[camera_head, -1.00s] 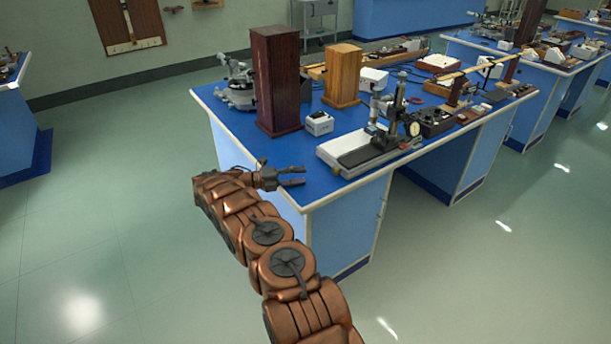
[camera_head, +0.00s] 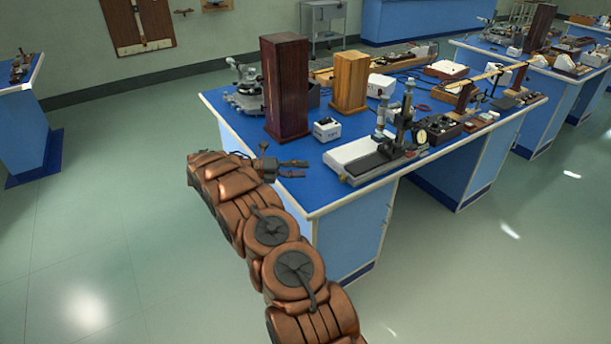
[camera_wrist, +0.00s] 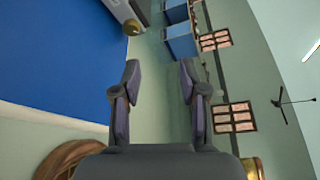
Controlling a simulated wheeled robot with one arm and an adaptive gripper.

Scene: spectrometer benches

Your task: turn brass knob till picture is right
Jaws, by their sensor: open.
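My gripper (camera_head: 297,169) is open and empty, above the left front part of the blue bench top. In the wrist view its two fingers (camera_wrist: 158,78) stand apart with nothing between them. A measuring instrument (camera_head: 362,158) with a white base, black bed and upright post stands to its right on the bench. In the wrist view a round brass-coloured knob (camera_wrist: 132,27) shows at the end of a grey-white body, beyond the left fingertip and apart from it. No picture on a screen or eyepiece can be made out.
A tall dark wooden box (camera_head: 286,88), a lighter wooden box (camera_head: 349,82) and a small white box (camera_head: 327,129) stand behind my gripper. A microscope-like device (camera_head: 245,92) is at the back left. The bench's front corner (camera_head: 312,212) is close; the floor left is clear.

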